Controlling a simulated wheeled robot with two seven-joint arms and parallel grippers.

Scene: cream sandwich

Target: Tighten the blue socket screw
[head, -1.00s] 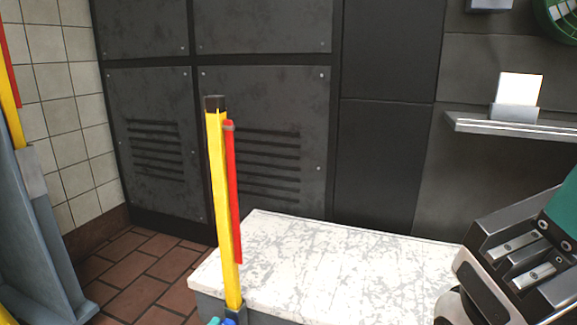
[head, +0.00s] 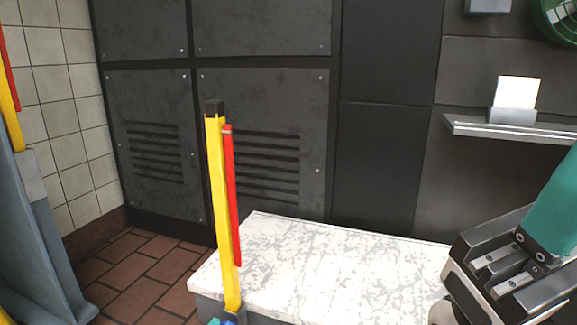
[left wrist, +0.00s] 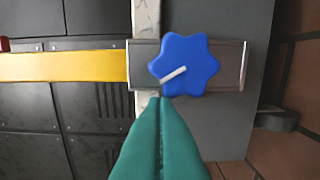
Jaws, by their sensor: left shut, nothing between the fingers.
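The blue socket screw (left wrist: 184,65) is a star-shaped knob with a pale bar mark across its face, on a grey metal socket (left wrist: 230,66) at the end of a yellow bar (left wrist: 65,67). My left gripper (left wrist: 158,100) is shut and empty; its teal fingertips are at the knob's lower left edge. I cannot tell whether they touch. In the head view only a bit of the knob (head: 229,322) and a teal tip show at the bottom edge. My right gripper (head: 548,225) is at the right edge, its teal fingers partly cut off.
The yellow bar (head: 222,200) stands upright with a red rod (head: 232,190) beside it, in front of a white scratched tabletop (head: 330,265). Dark vented panels (head: 260,150) stand behind. A shelf (head: 510,127) is at the right. Brick floor (head: 150,270) shows at the left.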

